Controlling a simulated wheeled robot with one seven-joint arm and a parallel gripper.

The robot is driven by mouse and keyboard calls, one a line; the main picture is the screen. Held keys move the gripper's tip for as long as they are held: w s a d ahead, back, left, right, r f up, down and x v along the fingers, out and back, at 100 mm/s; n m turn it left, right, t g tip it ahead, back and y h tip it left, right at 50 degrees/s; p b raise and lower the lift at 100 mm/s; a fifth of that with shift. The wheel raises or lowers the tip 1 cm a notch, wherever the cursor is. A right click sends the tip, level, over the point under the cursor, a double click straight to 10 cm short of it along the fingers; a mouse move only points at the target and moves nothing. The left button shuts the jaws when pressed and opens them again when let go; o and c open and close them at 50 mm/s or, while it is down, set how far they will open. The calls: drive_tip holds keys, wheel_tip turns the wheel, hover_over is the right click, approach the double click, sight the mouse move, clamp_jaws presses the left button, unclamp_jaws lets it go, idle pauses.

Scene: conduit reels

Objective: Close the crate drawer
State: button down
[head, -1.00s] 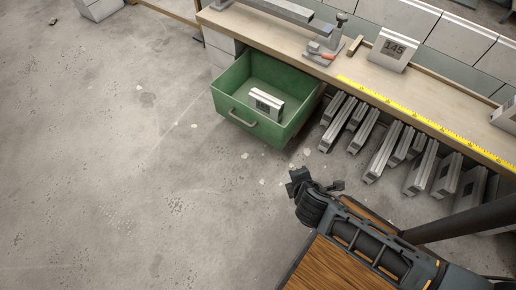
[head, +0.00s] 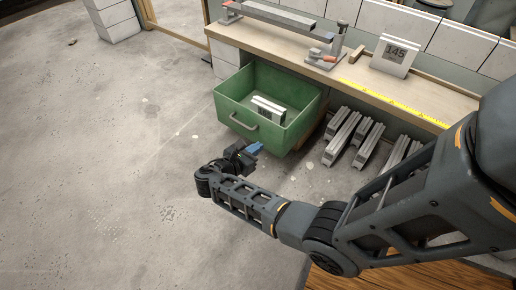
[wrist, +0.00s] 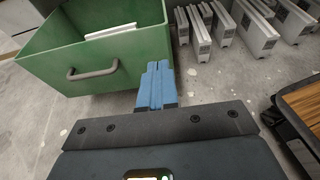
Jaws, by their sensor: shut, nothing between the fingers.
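The green crate drawer (head: 231,113) is pulled out from under the workbench, with a grey handle (head: 243,122) on its front. A white and grey block (head: 268,108) lies inside it. In the wrist view the drawer's front (wrist: 120,64) fills the upper left, with the handle (wrist: 92,72) left of my fingers. My gripper (head: 257,148) is shut and empty, its blue fingers in front of the drawer near its right front corner. In the wrist view the fingers (wrist: 157,84) point toward that corner; I cannot tell whether they touch it.
The workbench (head: 365,82) carries a yellow ruler (head: 395,100), a clamp fixture (head: 328,56) and a block marked 145 (head: 395,54). Several grey metal blocks (head: 352,137) stand on the floor under the bench, right of the drawer.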

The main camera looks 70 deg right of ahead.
drive_tip(key=b, duration=0.4)
approach(282, 129)
drive_tip(key=x, duration=0.5)
drive_tip(key=shift+w+f, duration=0.1)
drive_tip(key=shift+f, duration=0.3)
drive_tip(key=shift+d+r, duration=0.1)
drive_tip(key=shift+d, duration=0.55)
